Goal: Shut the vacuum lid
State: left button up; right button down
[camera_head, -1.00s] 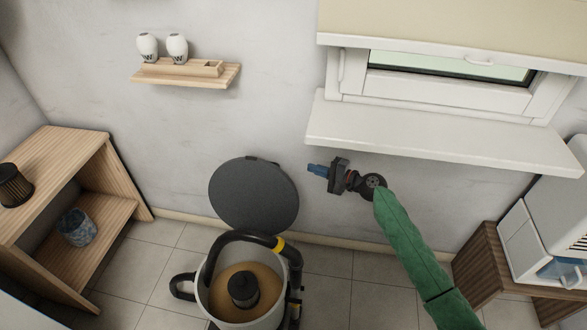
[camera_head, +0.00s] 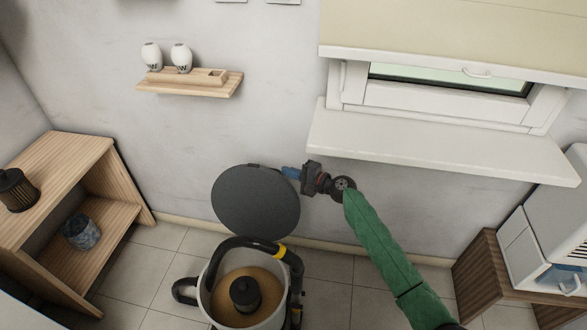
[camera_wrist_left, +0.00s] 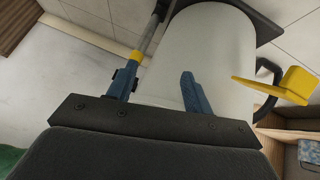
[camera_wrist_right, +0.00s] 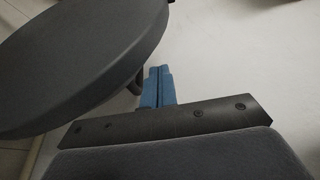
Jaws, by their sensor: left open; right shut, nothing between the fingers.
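The vacuum lid (camera_head: 256,203) is a dark grey round disc, standing open and tilted up behind the vacuum. The vacuum body (camera_head: 208,275) is a white drum with a dark filter (camera_head: 245,294) inside and a black hose over its top. My right gripper (camera_head: 291,173) is shut and empty at the lid's upper right edge; I cannot tell whether it touches. In the right wrist view the lid (camera_wrist_right: 80,55) fills the left side, beside the shut blue fingers (camera_wrist_right: 158,85). My left gripper (camera_wrist_left: 158,88) is open; its wrist view shows the white drum (camera_wrist_left: 208,50) beyond the fingers. It is not in the head view.
A wooden shelf unit (camera_head: 88,160) stands at left, holding a dark filter (camera_head: 16,190) and a blue-grey cup (camera_head: 81,232). A window sill (camera_head: 430,145) juts out above my right arm. A white appliance (camera_head: 530,250) sits on a cabinet at right.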

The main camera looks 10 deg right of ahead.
pick_arm(q)
jog(key=shift+w+r, duration=0.1)
jog(key=shift+r, duration=0.75)
pick_arm(e)
jog(key=shift+s+a+r, duration=0.15)
jog(key=shift+s+a, duration=0.05)
jog(key=shift+s, duration=0.45)
